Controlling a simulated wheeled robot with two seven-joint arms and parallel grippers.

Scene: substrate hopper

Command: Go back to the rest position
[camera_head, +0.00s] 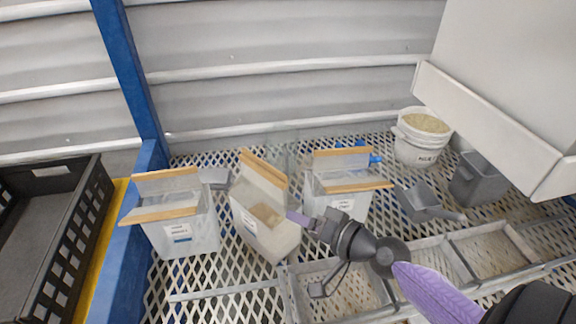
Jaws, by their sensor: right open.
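My right gripper (312,248) comes in from the lower right on a purple and black arm. It is open, and no object shows between its fingers. Its upper, purple-tipped finger overlaps the right side of the middle clear bin (270,237) in the picture; I cannot tell whether they touch. That bin is tilted, has wooden edge strips and holds a little brown material. My left gripper is not in view.
Similar bins stand left (190,238) and right (345,203) on the metal mesh. A white bucket (415,153) of grain, a grey scoop (420,203) and a grey container (477,182) are right. A white housing (500,90) overhangs there. A black crate (85,245) is far left.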

